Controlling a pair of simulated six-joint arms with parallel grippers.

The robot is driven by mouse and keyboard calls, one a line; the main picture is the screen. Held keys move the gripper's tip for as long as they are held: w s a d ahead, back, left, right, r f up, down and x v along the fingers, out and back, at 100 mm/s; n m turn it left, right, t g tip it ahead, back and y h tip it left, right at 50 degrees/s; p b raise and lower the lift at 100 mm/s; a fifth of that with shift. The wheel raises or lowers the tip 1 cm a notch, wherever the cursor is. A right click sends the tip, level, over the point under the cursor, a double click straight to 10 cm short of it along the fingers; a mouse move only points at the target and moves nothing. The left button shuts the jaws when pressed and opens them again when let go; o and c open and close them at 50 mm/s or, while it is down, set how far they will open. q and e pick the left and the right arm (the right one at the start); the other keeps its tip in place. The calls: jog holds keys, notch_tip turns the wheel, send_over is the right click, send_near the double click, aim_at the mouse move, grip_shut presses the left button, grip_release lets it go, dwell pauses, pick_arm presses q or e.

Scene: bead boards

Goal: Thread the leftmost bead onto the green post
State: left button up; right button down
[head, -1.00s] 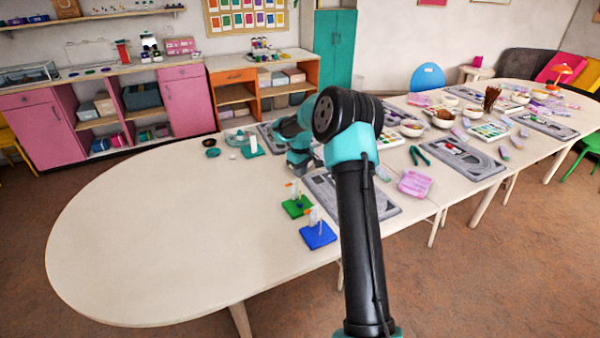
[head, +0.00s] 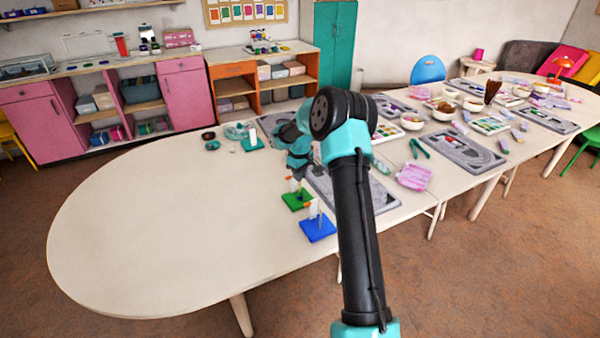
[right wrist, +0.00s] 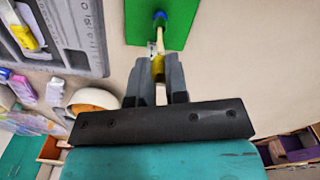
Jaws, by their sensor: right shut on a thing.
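The green board (head: 294,202) lies on the table with a thin pale post (right wrist: 160,32) standing on it. In the right wrist view the green board (right wrist: 185,22) is at the top, and something blue sits around or at the post's far end. My right gripper (right wrist: 158,75) is shut on a small yellow thing (right wrist: 158,67), which looks like a bead. It lines up with the post's near end; I cannot tell if it is around it. In the head view my right gripper (head: 298,170) is just above the green board, partly hidden by my arm. My left gripper is out of view.
A blue board (head: 318,231) stands just in front of the green one. A teal board (head: 252,145) and small dishes (head: 208,135) are farther back. A grey tray (head: 385,200) lies to the right. The left of the table (head: 150,240) is clear.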

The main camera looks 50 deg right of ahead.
jog(key=shift+f, duration=1.9)
dwell(1.3)
jog(key=c, duration=1.1)
grip_release()
jog(key=shift+o, duration=0.2)
jog(key=shift+r, duration=0.1)
notch_tip(320, 180, up, 17)
jog(key=shift+r, duration=0.15)
